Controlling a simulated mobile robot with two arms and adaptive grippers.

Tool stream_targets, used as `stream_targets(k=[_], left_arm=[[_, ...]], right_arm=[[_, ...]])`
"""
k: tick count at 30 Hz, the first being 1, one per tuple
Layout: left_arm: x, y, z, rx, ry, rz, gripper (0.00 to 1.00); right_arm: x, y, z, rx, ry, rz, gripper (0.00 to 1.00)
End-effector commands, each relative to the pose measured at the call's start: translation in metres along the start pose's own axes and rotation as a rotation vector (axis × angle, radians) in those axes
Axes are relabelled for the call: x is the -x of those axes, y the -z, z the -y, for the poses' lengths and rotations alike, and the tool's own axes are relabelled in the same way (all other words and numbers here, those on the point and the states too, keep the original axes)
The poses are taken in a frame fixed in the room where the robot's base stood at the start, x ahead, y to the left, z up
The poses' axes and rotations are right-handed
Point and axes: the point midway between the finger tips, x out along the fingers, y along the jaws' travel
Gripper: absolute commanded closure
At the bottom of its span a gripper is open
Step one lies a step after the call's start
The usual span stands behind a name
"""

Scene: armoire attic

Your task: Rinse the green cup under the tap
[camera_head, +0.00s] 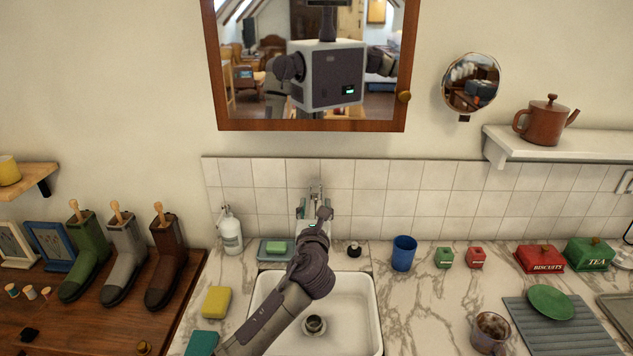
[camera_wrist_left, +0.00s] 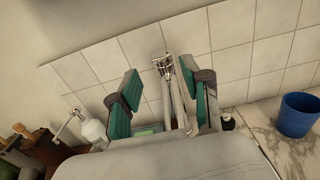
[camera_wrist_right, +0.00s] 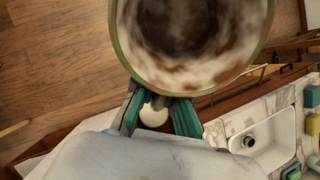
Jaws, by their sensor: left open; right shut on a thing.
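The tap (camera_head: 316,188) stands against the tiles behind the white sink (camera_head: 372,318). My left gripper (camera_head: 315,208) reaches over the sink to it, open, with the fingers on either side of the tap. In the left wrist view the metal tap (camera_wrist_left: 165,66) shows between the spread green fingers (camera_wrist_left: 160,84); contact cannot be told. My right gripper (camera_wrist_right: 158,104) is shut on the green cup (camera_wrist_right: 123,52). The cup's open mouth faces the right wrist camera, and brown stains show on its whitish inside. The right gripper and this cup are not in the head view.
A soap dispenser (camera_head: 230,232) and green soap in a dish (camera_head: 264,258) stand left of the tap. A dark stopper (camera_head: 354,249) and blue cup (camera_head: 403,253) are right of it.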

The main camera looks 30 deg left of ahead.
Motion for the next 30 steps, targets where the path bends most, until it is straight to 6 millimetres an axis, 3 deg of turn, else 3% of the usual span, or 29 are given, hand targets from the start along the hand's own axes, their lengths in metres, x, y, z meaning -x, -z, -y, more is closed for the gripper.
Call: stream_targets(k=[9,15,28,30], left_arm=[[-0.065,-0.001,-0.001,0.003,-0.004,-0.002,0.52],[-0.093,0.0,-0.001,0.004,-0.002,-0.002,0.52],[-0.103,0.001,-0.001,0.005,-0.001,-0.002,0.52],[-0.103,0.001,-0.001,0.005,-0.001,-0.002,0.62]], right_arm=[[0.007,-0.004,0.001,0.001,0.0,0.0,1.0],[0.008,-0.004,0.001,0.001,0.0,0.0,1.0],[0.008,-0.004,0.001,0.001,0.0,0.0,1.0],[0.008,-0.004,0.001,0.001,0.0,0.0,1.0]])
